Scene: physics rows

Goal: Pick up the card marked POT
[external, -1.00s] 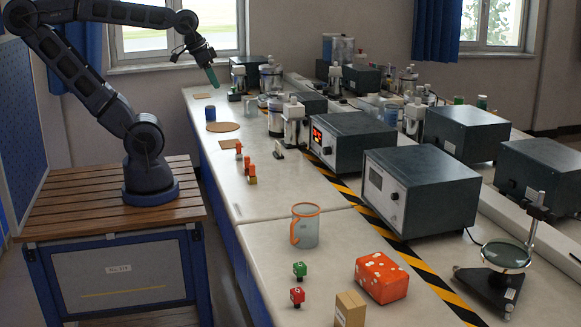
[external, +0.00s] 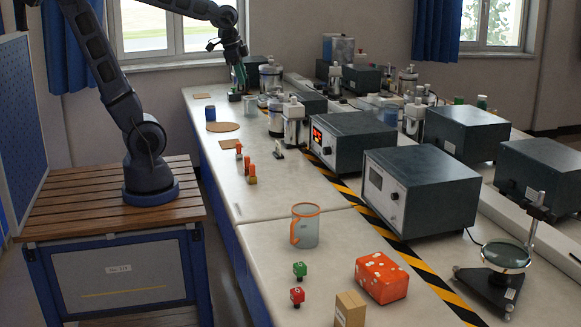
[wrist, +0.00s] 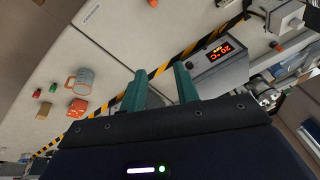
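No marking reading POT is legible in either view. Two small flat tan squares, which may be cards, lie on the bench in the external view: one at the far left corner (external: 203,96) and one nearer, left of centre (external: 230,144). My gripper (external: 240,78) is at the far end of the bench, pointing down, beyond and to the right of both squares. In the wrist view my gripper (wrist: 158,78) has its two green fingers apart with nothing held between them.
A blue can (external: 210,114) and a round tan mat (external: 222,127) stand near the squares. Metal canisters (external: 293,124) and a box with a red display (external: 352,138) are to the right. An orange-rimmed mug (external: 305,228) and a red dotted block (external: 381,278) stand nearer.

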